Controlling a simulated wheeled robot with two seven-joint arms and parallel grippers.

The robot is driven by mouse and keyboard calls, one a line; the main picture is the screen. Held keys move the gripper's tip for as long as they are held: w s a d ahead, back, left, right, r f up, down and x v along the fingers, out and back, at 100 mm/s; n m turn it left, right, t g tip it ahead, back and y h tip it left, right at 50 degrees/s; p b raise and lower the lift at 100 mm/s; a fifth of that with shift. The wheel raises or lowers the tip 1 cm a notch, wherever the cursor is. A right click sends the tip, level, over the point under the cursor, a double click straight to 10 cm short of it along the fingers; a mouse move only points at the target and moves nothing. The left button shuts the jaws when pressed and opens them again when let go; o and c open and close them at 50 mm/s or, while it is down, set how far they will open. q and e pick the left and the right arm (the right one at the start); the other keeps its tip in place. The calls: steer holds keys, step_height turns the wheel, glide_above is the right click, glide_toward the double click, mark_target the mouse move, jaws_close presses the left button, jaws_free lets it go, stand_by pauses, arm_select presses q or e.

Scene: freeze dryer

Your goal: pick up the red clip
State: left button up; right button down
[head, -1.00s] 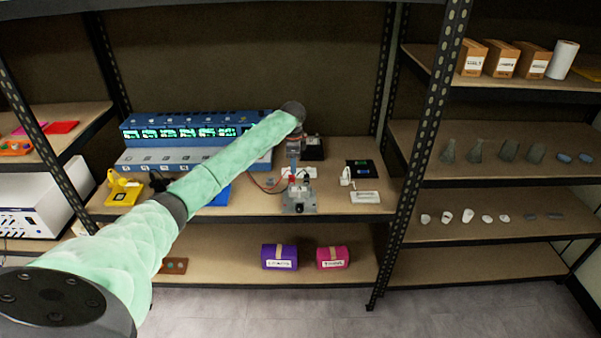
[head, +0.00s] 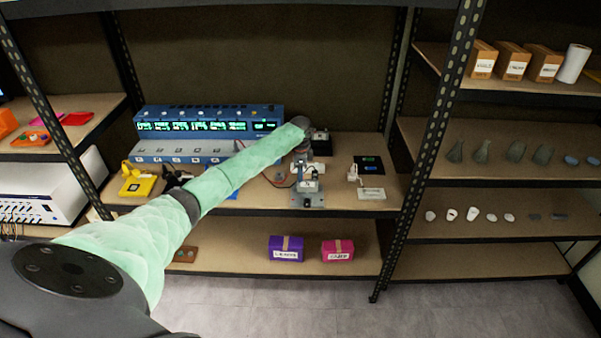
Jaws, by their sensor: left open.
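My left arm reaches from the lower left to the middle shelf. My left gripper (head: 306,177) points down, open, just above a small grey metal device (head: 308,199). I cannot make out the red clip clearly. A small red spot shows at the device beside the fingers, and a red wire (head: 268,179) curves up to it from the left. The fingers and wrist partly cover this spot, so I cannot tell whether they touch anything. My right gripper is not in view.
A blue instrument with green displays (head: 205,125) stands behind my arm. A black box (head: 321,144) is behind the gripper. A yellow block (head: 137,184) lies left, a white label card (head: 371,194) right. A perforated post (head: 440,130) rises on the right.

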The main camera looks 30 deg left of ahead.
arm_select(q)
steer(key=shift+f, duration=0.3)
steer(key=shift+c, duration=0.2)
jaws_close()
steer(key=shift+r, duration=0.15)
